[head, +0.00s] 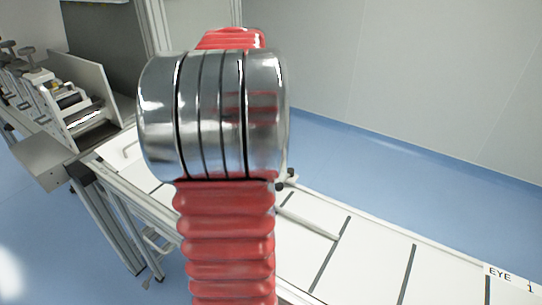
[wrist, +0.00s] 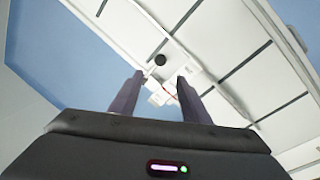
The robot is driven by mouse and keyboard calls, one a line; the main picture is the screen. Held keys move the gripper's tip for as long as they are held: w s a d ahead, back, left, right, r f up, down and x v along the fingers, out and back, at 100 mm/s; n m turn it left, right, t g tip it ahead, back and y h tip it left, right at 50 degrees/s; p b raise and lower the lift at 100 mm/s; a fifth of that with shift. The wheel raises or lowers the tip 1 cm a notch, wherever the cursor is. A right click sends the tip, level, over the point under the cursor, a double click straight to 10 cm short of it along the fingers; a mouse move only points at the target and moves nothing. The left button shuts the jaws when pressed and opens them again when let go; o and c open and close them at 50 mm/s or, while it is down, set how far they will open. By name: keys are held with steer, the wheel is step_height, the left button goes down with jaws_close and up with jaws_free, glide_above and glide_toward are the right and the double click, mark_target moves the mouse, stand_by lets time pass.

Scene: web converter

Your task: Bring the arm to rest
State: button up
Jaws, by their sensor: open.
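My arm shows large in the middle of the head view, with a red ribbed sleeve and a shiny metal joint. It hides much of what lies behind it, and my gripper is not seen there. In the wrist view my gripper (wrist: 160,95) is open, its two dark fingers apart with nothing held between them. Beyond the fingertips are a small dark round thing and a white piece by the edge of the white conveyor (wrist: 237,45); these look farther off than the fingers.
The white conveyor (head: 380,262) with dark cross lines runs to the lower right, with a label reading "EYE 1" (head: 510,279). A machine (head: 75,105) with rollers and a metal plate stands at the left. Blue floor (head: 400,160) lies open behind the conveyor, before a pale wall.

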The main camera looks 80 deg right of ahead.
steer(key=shift+r, duration=0.1)
stand_by(0.7)
steer(key=w+a+r+n+t+h, duration=0.25)
steer(key=w+a+n, duration=0.45)
steer(key=w+a, duration=1.35)
steer(key=s+a+f+n+t+y, duration=0.1)
steer(key=a+n, duration=0.3)
steer(key=a, duration=1)
steer(key=s+a+f+n+t+y, duration=0.1)
steer(key=a+n+t+y, duration=0.1)
steer(key=a, duration=1.2)
steer(key=shift+s+a+n+t, duration=0.15)
steer(key=shift+s+n+t, duration=0.2)
steer(key=shift+n+t, duration=0.7)
steer(key=shift+o, duration=0.4)
steer(key=shift+f, duration=0.1)
